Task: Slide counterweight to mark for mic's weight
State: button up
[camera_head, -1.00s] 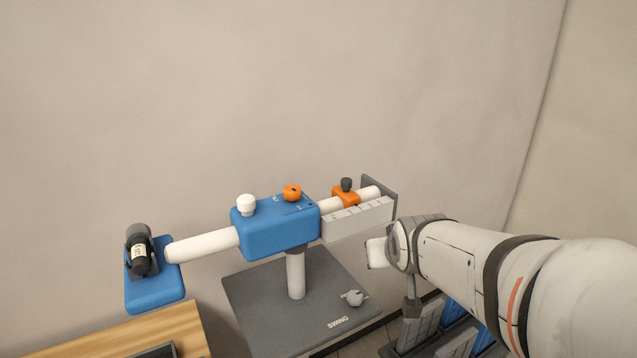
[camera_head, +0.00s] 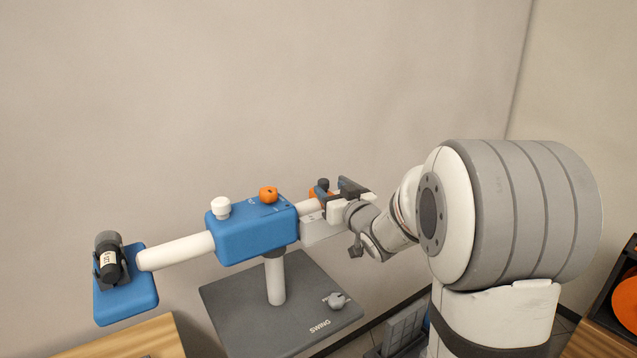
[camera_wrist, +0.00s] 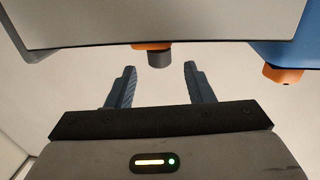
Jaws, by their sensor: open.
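The orange counterweight with a dark knob (camera_head: 323,184) sits on the right end of the white beam, partly hidden by my gripper (camera_head: 335,190). In the wrist view, the counterweight (camera_wrist: 148,46) shows as an orange edge behind the pale scale plate (camera_wrist: 165,22). Its dark knob lies between the fingertips of my open gripper (camera_wrist: 160,68), with space on both sides. The scale plate (camera_head: 314,229) hangs along the beam; its marks are unreadable here. The black mic (camera_head: 108,258) with a white label rests on the blue platform (camera_head: 130,302) at the beam's left end.
The blue pivot housing (camera_head: 250,232) carries a white knob (camera_head: 222,207) and an orange knob (camera_head: 269,194). Its post stands on a grey base (camera_head: 235,315) marked SWING, with a grey knob (camera_head: 337,301). A wooden surface (camera_head: 125,340) lies at lower left.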

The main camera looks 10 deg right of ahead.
aim_at(326, 185)
jog(key=p+x, duration=0.1)
jog(key=x, duration=0.4)
jog(key=shift+w, duration=0.15)
jog(key=shift+c, duration=0.6)
grip_shut()
